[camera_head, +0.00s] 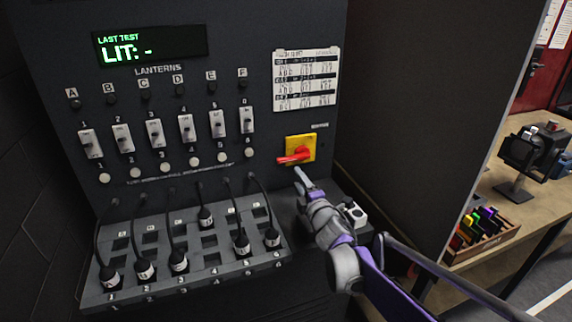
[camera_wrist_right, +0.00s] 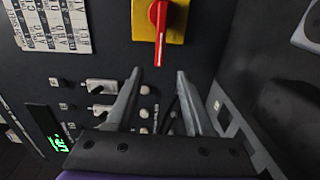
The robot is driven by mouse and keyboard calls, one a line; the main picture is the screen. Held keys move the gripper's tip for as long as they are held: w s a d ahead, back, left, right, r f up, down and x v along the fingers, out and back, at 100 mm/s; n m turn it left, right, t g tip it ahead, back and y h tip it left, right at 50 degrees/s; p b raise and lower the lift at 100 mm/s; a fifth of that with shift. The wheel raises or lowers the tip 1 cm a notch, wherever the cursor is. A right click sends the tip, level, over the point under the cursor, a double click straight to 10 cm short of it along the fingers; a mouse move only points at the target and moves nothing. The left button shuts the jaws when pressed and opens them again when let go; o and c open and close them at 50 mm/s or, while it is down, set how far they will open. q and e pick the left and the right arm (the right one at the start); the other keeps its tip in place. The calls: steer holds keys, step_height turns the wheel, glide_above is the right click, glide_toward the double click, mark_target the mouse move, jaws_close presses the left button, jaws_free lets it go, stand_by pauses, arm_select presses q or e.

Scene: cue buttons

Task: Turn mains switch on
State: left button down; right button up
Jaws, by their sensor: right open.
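The mains switch is a red rotary handle (camera_head: 294,158) on a yellow plate (camera_head: 307,143) at the right side of the dark panel. In the head view the handle points left and slightly down. In the right wrist view the red handle (camera_wrist_right: 158,30) hangs from the top of the yellow plate (camera_wrist_right: 177,22), its tip toward my fingers. My right gripper (camera_head: 299,174) is just below the handle in the head view. In the right wrist view its fingers (camera_wrist_right: 158,78) are apart and empty, with the handle tip lined up with the gap. My left gripper is not in view.
The panel has a display (camera_head: 150,46) reading "LIT: -", a row of lantern switches (camera_head: 154,133) and a written chart (camera_head: 306,79). Plugs with cables (camera_head: 206,218) stand in a sloped socket board (camera_head: 190,280) below. A white-topped block (camera_head: 353,212) is beside my right arm.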

mark_target(286, 161)
steer(key=p+x, duration=0.2)
steer(key=x, duration=0.9)
steer(key=shift+a, duration=0.2)
jaws_close()
stand_by(1.0)
